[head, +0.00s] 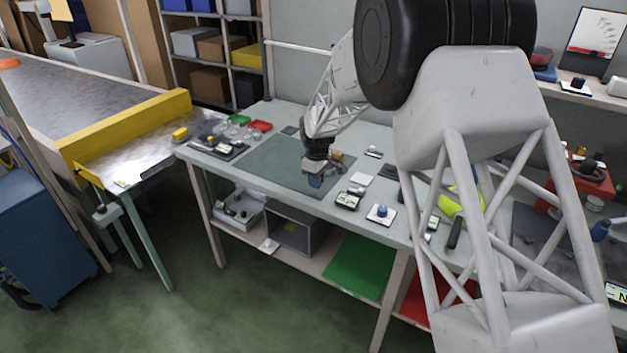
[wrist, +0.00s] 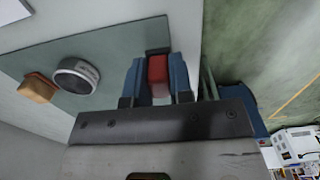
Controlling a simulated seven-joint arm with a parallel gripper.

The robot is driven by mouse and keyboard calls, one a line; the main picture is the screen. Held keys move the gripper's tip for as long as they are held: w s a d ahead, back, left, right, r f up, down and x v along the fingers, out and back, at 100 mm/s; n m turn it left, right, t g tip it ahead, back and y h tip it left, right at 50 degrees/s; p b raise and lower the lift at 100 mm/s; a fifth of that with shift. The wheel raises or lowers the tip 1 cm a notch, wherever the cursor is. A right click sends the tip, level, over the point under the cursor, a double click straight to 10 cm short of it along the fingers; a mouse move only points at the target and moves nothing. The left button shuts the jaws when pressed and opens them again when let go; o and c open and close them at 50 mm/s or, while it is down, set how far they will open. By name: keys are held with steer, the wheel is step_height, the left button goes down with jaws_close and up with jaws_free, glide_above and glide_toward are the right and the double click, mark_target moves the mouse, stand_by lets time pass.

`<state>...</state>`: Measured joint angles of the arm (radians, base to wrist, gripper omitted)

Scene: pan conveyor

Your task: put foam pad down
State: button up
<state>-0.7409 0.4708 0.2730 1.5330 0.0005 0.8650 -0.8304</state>
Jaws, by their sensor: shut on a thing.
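My gripper (head: 316,181) is over the front part of the dark green mat (head: 262,165) on the workbench. In the wrist view its two blue fingers (wrist: 157,82) are shut on a small red block, the foam pad (wrist: 157,70). The pad sits between the fingers, with the mat (wrist: 120,48) behind it. In the head view the pad is hidden by the gripper. I cannot tell whether the pad touches the mat.
A round dark-and-white part (wrist: 76,76) and a tan block (wrist: 40,88) lie beside the gripper. A blue knob on a white plate (head: 381,212) and a small display device (head: 348,200) stand to the right. The mat's left part is clear.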

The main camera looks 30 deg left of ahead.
steer(key=shift+w+a+f, duration=0.15)
steer(key=shift+w+a, duration=1.3)
steer(key=shift+w, duration=0.2)
steer(key=shift+w+a, duration=0.1)
steer(key=shift+w+a+f, duration=0.1)
steer(key=shift+w+a, duration=0.05)
steer(key=shift+w, duration=0.05)
steer(key=shift+f, duration=1.75)
steer(key=shift+f, duration=0.15)
steer(key=o, duration=0.8)
step_height(320, 180, up, 12)
steer(key=shift+r, duration=0.15)
